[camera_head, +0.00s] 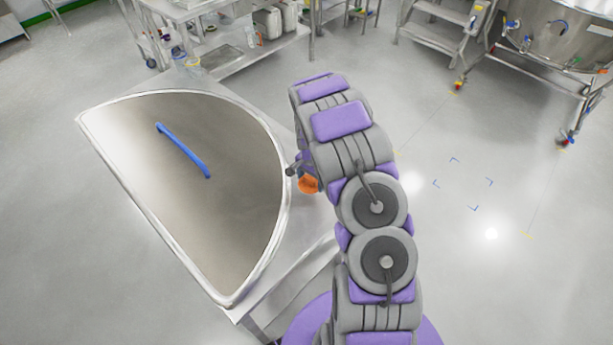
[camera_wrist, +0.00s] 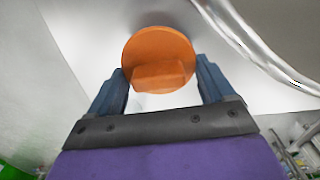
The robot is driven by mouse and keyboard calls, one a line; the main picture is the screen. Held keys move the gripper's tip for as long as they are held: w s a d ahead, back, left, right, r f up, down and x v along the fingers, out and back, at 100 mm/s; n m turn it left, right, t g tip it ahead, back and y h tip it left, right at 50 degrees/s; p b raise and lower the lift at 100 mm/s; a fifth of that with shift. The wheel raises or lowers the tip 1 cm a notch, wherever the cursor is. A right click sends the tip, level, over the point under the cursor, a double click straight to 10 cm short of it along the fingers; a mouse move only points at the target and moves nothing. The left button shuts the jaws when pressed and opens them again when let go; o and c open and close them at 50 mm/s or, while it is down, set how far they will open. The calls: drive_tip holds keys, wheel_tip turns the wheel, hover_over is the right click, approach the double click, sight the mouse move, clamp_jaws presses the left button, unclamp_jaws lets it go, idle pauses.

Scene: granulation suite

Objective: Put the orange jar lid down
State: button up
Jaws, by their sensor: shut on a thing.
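The orange jar lid (camera_wrist: 160,50) is a round disc with a raised block-like grip, seen large in the wrist view. My gripper (camera_wrist: 163,82) has one blue-grey finger on each side of the lid's grip and is shut on it. In the head view the lid (camera_head: 309,185) shows as a small orange patch beside my arm, near the right edge of the steel table (camera_head: 315,222). My arm hides most of the gripper there. I cannot tell whether the lid touches the table.
Behind stand a steel shelf bench (camera_head: 250,55) with containers, a step ladder (camera_head: 440,30) and a steel vessel (camera_head: 555,30).

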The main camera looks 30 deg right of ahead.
drive_tip(key=s+d, duration=0.1)
drive_tip(key=s, duration=0.3)
drive_tip(key=s+d+p, duration=0.1)
drive_tip(key=s, duration=0.3)
drive_tip(key=s+d+r+p, duration=0.1)
drive_tip(key=s+d, duration=0.1)
drive_tip(key=s, duration=0.3)
drive_tip(key=shift+s, duration=0.1)
drive_tip(key=shift+a, duration=0.1)
